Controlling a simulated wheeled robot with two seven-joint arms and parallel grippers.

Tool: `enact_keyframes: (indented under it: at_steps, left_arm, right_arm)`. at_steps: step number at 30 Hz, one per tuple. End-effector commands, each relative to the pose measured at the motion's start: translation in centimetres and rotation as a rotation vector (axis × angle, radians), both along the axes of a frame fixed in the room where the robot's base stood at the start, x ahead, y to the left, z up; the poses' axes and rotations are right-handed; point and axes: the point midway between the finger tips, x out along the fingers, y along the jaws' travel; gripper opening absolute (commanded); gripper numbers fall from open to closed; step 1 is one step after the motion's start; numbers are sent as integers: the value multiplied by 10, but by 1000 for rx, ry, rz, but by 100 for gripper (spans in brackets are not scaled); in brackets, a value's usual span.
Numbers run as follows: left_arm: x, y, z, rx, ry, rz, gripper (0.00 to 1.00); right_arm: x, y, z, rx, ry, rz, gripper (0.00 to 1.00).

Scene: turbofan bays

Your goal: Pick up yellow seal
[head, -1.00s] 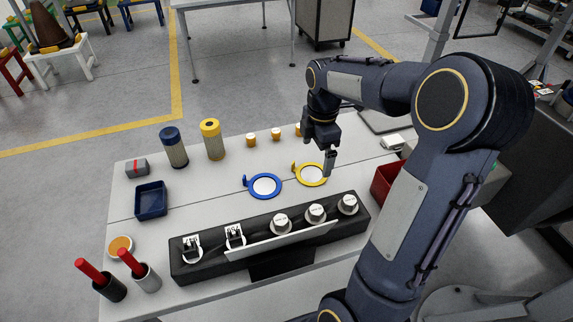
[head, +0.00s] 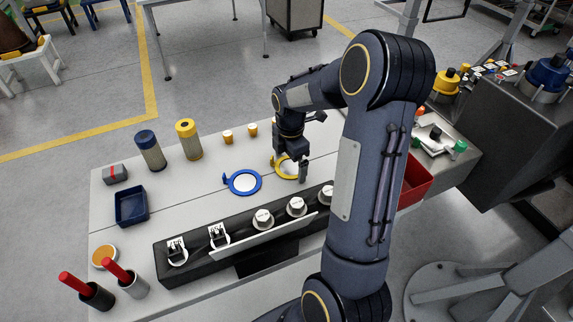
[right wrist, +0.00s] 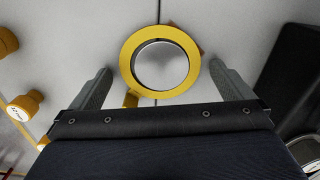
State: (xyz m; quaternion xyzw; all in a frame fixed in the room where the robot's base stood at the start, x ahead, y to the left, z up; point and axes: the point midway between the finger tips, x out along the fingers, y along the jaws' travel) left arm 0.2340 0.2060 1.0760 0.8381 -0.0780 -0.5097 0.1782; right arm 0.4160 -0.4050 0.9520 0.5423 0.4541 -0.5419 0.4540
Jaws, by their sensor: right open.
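The yellow seal (head: 281,174) is a flat yellow ring with a small tab, lying on the white table beside the blue seal. My right gripper (head: 292,168) is over it, partly covering it in the head view. In the right wrist view, the yellow seal (right wrist: 128,62) lies between the two open fingers (right wrist: 160,70), with a gap on each side. Its pale middle shows, and its tab points toward the lower left. The fingers hold nothing. My left gripper is not in view.
The blue seal (head: 231,189) lies just left of the yellow one. A black holder (head: 205,264) with several knobs runs along the table front. Two filter cylinders (head: 150,153) and small yellow-and-white pieces (head: 228,137) stand behind. A red bin (head: 415,182) is at the right.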

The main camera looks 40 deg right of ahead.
Motion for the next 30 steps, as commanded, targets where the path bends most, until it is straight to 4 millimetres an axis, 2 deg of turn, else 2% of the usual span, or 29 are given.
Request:
enact_keyframes:
  at_steps: [1,10,17,22,28,30]
  left_arm:
    - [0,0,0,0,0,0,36]
    - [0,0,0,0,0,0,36]
    - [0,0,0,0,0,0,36]
    - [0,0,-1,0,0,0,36]
    - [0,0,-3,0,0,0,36]
    - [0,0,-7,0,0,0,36]
  right_arm:
    - [0,0,0,0,0,0,97]
    - [0,0,0,0,0,0,58]
    - [0,0,1,0,0,0,57]
    - [1,0,8,-1,-2,-1,57]
    - [0,1,35,-2,-6,0,57]
    - [-9,9,47,-1,-7,1,57]
